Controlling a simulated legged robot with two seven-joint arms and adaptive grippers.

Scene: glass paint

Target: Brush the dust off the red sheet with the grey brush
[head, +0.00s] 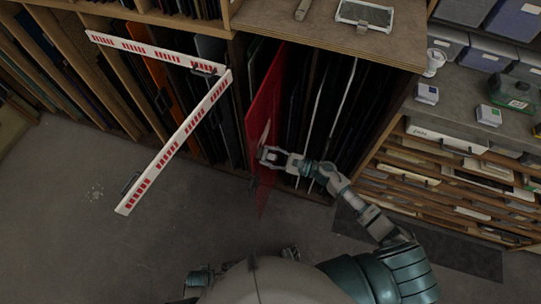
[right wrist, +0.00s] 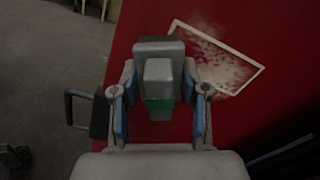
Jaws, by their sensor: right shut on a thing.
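The red sheet (head: 264,105) stands on edge, pulled partly out of a rack slot in the head view. It fills much of the right wrist view (right wrist: 255,25), where a white outlined box (right wrist: 247,82) holds a pale dust smear (right wrist: 210,60). My right gripper (head: 268,156) is at the sheet's face, towards its lower part. In the right wrist view its blue-padded fingers (right wrist: 160,112) are shut on the grey brush (right wrist: 158,48), which has a green band. The brush overlaps the box's lower left side; contact with the sheet cannot be told.
A white and red barrier (head: 175,140) stands left of the sheet. Other panels (head: 325,110) fill the rack. A shelf unit (head: 440,190) with drawers is at the right. The grey floor (head: 70,210) at the left is open, with pale specks (head: 95,192).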

